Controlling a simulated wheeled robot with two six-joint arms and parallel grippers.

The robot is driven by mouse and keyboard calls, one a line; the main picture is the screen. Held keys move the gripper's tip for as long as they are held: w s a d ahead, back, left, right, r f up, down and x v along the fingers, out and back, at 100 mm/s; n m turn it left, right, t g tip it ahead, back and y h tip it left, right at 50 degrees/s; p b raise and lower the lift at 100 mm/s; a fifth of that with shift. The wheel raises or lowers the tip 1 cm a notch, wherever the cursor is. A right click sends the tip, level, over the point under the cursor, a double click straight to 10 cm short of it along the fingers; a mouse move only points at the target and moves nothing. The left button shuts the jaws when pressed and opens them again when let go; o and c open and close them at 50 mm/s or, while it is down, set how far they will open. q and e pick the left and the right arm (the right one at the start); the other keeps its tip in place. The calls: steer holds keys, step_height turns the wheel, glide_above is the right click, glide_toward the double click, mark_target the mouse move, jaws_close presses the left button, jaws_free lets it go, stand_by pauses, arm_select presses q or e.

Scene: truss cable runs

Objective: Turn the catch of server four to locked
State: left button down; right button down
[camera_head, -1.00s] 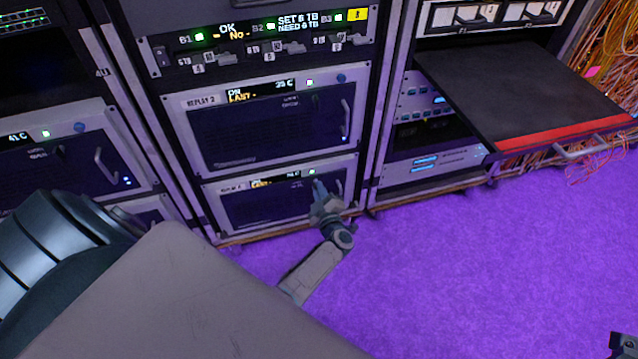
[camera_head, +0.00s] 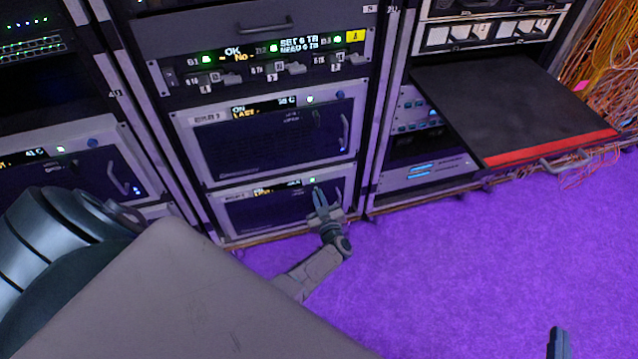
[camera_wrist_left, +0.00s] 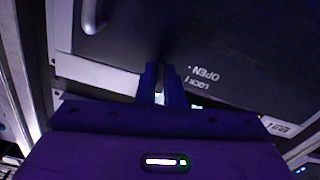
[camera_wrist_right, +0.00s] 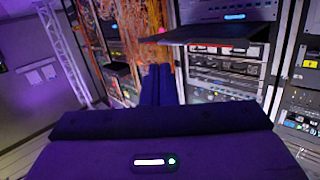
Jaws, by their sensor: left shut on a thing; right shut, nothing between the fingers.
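The lower server (camera_head: 262,212) in the middle rack has a dark front, a lit display and a green light. Its label is too blurred to read. My left gripper (camera_head: 320,194) is at the upper right of this front. In the left wrist view, my left gripper (camera_wrist_left: 161,75) is shut beside the printed words OPEN and LOCK (camera_wrist_left: 203,80), which appear upside down. The catch is hidden between its fingers, so its angle cannot be told. My right gripper (camera_head: 558,343) is at the bottom right, shut and empty; it also shows in the right wrist view (camera_wrist_right: 157,72).
Another server (camera_head: 270,138) with a handle sits directly above. A panel with switches (camera_head: 260,65) is higher up. A dark shelf with a red edge (camera_head: 515,105) sticks out at the right, beside orange cables (camera_head: 600,70). The purple floor (camera_head: 470,260) is clear.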

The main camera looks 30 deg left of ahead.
arm_select(q)
steer(key=m+p, duration=0.1)
steer(key=m, duration=0.2)
arm_select(e)
steer(key=s+a+f+g, duration=0.1)
steer(key=s+f+g, duration=0.4)
steer(key=f, duration=0.3)
steer(key=shift+s+g, duration=0.4)
steer(key=shift+s, duration=0.2)
steer(key=shift+a+f, duration=0.1)
arm_select(q)
steer(key=c, duration=1.6)
jaws_free()
steer(key=shift+o, duration=0.2)
